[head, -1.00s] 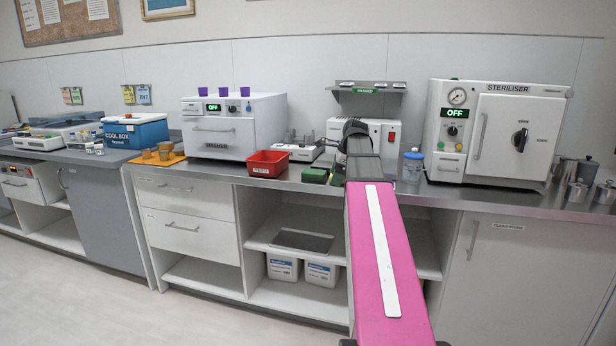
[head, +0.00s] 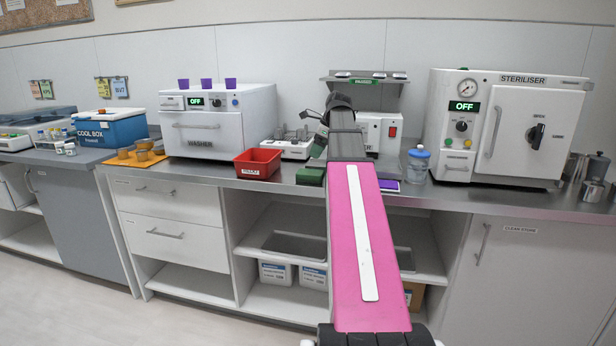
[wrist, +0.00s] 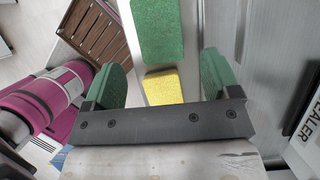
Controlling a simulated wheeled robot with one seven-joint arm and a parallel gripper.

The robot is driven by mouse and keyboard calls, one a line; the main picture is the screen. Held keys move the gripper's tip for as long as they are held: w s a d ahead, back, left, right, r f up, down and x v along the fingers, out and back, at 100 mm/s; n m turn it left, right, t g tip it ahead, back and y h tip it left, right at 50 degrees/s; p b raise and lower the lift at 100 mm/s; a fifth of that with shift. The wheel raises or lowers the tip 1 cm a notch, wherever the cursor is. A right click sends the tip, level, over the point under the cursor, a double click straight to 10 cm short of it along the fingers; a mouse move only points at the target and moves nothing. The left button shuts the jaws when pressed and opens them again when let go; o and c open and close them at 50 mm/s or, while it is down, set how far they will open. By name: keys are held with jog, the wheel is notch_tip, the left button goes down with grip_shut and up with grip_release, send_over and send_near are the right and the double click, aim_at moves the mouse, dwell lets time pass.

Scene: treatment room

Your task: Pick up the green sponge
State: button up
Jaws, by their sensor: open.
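The green sponge (wrist: 163,30) lies at the top of the wrist view, a flat, rough green block on a pale surface. A yellow block (wrist: 160,87) shows just below it; I cannot tell whether they are joined. My gripper (wrist: 164,62) is open and empty, its two green-padded fingers apart on either side of the view, with the green and yellow blocks showing between and beyond them. I cannot tell the height left between them. In the head view a green block (head: 310,176) sits at the counter's front edge, partly beside my pink arm, which hides most of the gripper.
A red tray (head: 258,163) stands to the left of the green block on the steel counter (head: 225,180). A lidded clear jar (head: 418,165) and the steriliser (head: 500,128) stand to the right. The washer (head: 216,122) is at the left, and a shelf (head: 374,79) hangs behind.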

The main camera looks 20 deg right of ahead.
aim_at(310, 172)
jog(key=x, duration=0.3)
jog(key=shift+a+f, duration=0.15)
jog(key=shift+f, duration=0.1)
jog(key=shift+s+x, duration=0.2)
jog(key=shift+x, duration=2.5)
jog(key=shift+f, duration=0.35)
jog(key=c, duration=0.7)
jog(key=shift+r, duration=0.1)
jog(key=shift+c, duration=0.3)
jog(key=shift+r, duration=0.45)
jog(key=r, duration=0.4)
jog(key=shift+d, duration=0.25)
jog(key=s+a+r, duration=0.4)
jog(key=a+r, duration=0.2)
jog(key=a, duration=0.5)
jog(key=shift+r, duration=0.2)
